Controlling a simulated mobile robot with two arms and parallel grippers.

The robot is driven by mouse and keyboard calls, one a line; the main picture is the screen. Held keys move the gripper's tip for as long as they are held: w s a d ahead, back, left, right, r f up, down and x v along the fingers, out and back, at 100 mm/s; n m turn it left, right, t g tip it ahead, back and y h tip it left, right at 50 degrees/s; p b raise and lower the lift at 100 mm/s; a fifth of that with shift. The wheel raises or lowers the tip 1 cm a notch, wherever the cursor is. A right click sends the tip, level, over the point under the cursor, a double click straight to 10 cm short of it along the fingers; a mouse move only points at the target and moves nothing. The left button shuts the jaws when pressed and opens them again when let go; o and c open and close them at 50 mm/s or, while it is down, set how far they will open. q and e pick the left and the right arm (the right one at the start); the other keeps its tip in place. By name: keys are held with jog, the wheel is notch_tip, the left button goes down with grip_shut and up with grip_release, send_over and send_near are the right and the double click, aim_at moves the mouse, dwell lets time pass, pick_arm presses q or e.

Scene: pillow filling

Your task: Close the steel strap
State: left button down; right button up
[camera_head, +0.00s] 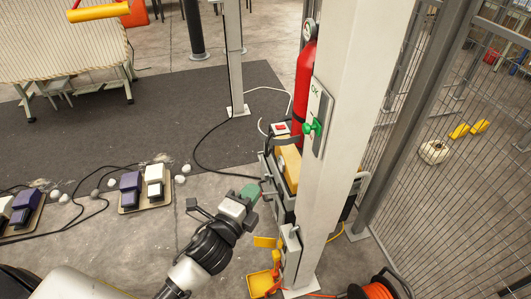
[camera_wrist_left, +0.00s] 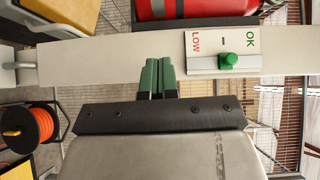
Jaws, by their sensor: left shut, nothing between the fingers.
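A red fire extinguisher (camera_head: 305,85) stands upright against the pale post (camera_head: 345,110). A dark band (camera_head: 284,139) shows low on it, partly hidden by the post; I cannot tell whether this steel strap is open or shut. In the left wrist view the red cylinder (camera_wrist_left: 215,8) lies along the top, with a grey band (camera_wrist_left: 178,8) across it. My left gripper (camera_head: 251,192) is below and left of the extinguisher, apart from it. Its green fingers (camera_wrist_left: 158,78) are together and empty, in front of the post. My right gripper is not in view.
A plate with a green knob (camera_head: 312,127) and LOW and OK marks sits on the post. Yellow boxes (camera_head: 289,165) are behind it. An orange cable reel (camera_head: 378,290) and wire fence (camera_head: 450,150) stand right. Foot pedals (camera_head: 145,187) lie on the floor left.

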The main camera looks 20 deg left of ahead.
pick_arm(q)
jog(key=w+p, duration=0.2)
jog(key=w, duration=1)
jog(key=shift+w+a+f+p, duration=0.15)
jog(key=shift+w+a+p, duration=0.2)
jog(key=shift+p, duration=0.05)
jog(key=shift+w+a, duration=0.2)
jog(key=shift+a, duration=0.1)
